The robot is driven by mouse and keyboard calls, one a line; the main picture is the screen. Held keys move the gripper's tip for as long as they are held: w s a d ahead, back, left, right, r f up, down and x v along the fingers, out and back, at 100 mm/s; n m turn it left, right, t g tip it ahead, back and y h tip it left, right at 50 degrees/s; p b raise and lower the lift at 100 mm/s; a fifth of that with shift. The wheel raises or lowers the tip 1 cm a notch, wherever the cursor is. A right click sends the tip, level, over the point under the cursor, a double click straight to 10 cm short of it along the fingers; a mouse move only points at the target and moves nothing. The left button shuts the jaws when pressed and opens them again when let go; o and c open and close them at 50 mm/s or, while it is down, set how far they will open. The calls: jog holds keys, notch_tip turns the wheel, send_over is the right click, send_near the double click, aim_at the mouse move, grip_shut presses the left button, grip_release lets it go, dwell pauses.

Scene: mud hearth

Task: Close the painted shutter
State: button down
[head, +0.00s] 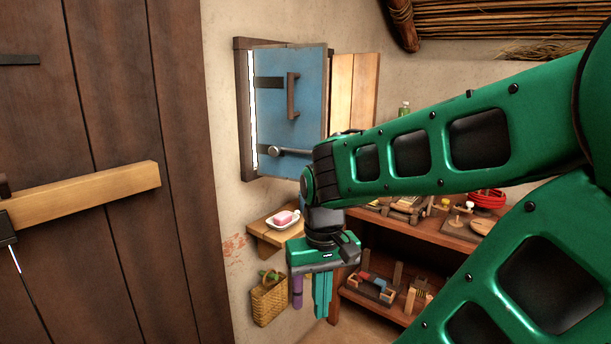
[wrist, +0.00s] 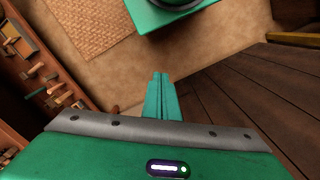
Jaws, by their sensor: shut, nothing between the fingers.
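The painted shutter (head: 303,82) is a blue panel with dark hinge straps, a dark vertical handle and a metal bolt near its lower edge. It stands partly open in its wooden frame in the head view, with a bright gap along its left side. My gripper (head: 322,300) hangs pointing down, below the shutter and apart from it. Its green fingers are together and empty. They also show in the wrist view (wrist: 160,95), above the floor. My arm passes in front of the area just right of the shutter's lower corner. The shutter is not in the wrist view.
A small wooden ledge (head: 258,238) holds a dish with pink soap (head: 284,217). A basket (head: 269,300) hangs below. A wooden shelf unit (head: 425,232) with several small items stands right. A dark plank door (head: 110,240) with a pale bar fills the left.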

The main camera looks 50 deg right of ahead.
jog(key=w+d+r+m+t+h, duration=0.1)
jog(key=w+d+r+m, duration=0.2)
jog(key=w+d+r, duration=0.45)
jog(key=w+d+r+m+h, duration=0.2)
jog(key=w+r, duration=0.3)
jog(key=r, duration=0.5)
jog(key=w+d+r+m+t+h, duration=0.1)
jog(key=w+d+r+m, duration=0.2)
jog(key=w+d+r, duration=0.4)
jog(key=d+x, duration=0.1)
jog(key=x, duration=0.8)
jog(key=shift+s+d+r, duration=0.2)
jog(key=shift+d, duration=0.25)
jog(key=shift+w, duration=0.1)
